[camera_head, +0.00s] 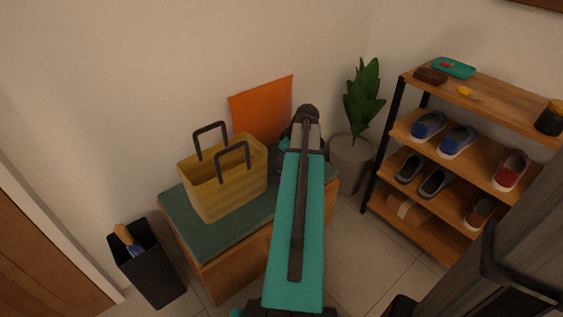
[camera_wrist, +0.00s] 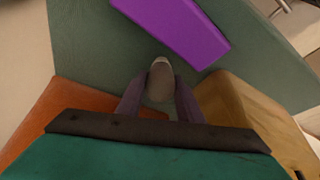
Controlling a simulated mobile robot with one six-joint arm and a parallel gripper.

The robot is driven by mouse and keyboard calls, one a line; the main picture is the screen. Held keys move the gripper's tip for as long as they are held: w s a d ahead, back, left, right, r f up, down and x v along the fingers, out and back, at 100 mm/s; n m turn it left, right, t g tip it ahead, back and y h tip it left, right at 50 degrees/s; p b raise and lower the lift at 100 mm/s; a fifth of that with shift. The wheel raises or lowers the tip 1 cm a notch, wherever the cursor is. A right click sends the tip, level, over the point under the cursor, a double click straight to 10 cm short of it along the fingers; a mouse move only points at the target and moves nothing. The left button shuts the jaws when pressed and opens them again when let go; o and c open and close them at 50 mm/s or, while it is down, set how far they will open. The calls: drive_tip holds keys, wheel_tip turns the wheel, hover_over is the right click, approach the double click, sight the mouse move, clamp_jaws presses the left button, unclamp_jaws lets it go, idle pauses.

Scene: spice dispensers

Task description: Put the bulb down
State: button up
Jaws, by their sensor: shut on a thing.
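My gripper (camera_wrist: 160,92) is shut on the bulb (camera_wrist: 160,80), with one finger on each side of it. The bulb is a grey-brown rounded thing with a paler tip. It is over the green top (camera_wrist: 92,45) of a wooden bench. I cannot tell whether it touches that top. In the head view my arm reaches over the right part of the bench's green top (camera_head: 205,236); the arm hides the bulb and the fingers there.
A flat purple thing (camera_wrist: 180,28) lies on the green top near the bulb. A yellow bag (camera_head: 225,185) stands left of my arm, and an orange cushion (camera_head: 262,108) leans at the wall. A potted plant (camera_head: 352,160) and shoe rack (camera_head: 425,135) stand right; a black bin (camera_head: 150,268) stands left.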

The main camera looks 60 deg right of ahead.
drive_tip(key=shift+f, duration=0.1)
drive_tip(key=o, duration=1)
drive_tip(key=p+v, duration=0.2)
drive_tip(key=v, duration=1)
drive_tip(key=shift+p, duration=0.35)
